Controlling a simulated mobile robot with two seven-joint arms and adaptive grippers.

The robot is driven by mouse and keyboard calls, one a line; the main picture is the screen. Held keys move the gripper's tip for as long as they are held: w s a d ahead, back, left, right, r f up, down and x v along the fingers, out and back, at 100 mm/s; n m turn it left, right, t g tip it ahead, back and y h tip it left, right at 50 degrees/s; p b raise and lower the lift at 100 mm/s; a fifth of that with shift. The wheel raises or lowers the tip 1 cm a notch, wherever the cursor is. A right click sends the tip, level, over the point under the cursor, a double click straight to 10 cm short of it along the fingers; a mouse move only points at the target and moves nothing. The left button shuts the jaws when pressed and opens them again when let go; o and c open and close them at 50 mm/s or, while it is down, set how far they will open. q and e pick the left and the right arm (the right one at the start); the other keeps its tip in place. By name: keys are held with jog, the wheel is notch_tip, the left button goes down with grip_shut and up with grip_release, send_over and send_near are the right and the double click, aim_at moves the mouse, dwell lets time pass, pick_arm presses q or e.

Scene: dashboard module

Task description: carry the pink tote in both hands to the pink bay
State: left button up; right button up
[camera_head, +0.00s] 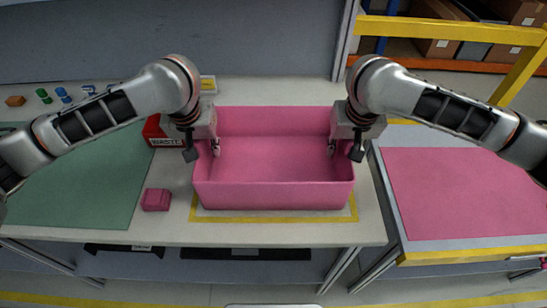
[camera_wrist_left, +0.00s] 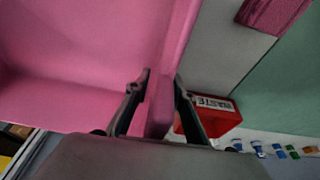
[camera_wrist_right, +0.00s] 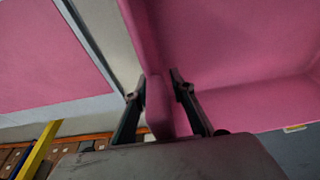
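The pink tote (camera_head: 272,194) is an open, empty box on the worktop, inside a yellow outline, upright. Whether its base touches the worktop cannot be told. My left gripper (camera_head: 204,150) is at its left wall, and my right gripper (camera_head: 345,150) is at its right wall. In the left wrist view the fingers (camera_wrist_left: 161,88) are closed on a pink side tab of the tote. In the right wrist view the fingers (camera_wrist_right: 158,90) likewise pinch the opposite tab. The pink bay (camera_head: 470,190) is a flat pink panel on a separate table at the right, clear.
A pink block (camera_head: 156,200) lies left of the tote by a green mat (camera_head: 85,185). A red waste box (camera_head: 155,131) stands behind the left gripper. Small coloured parts (camera_head: 62,95) line the back left. A gap separates the worktop from the bay's table. Yellow rails (camera_head: 450,30) stand behind.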

pick_arm(q)
jog(key=shift+c, duration=0.5)
pick_arm(e)
jog(key=shift+c, duration=0.5)
pick_arm(q)
grip_shut()
pick_arm(e)
grip_shut()
pick_arm(q)
jog(key=shift+r, duration=0.15)
pick_arm(e)
jog(key=shift+r, duration=0.15)
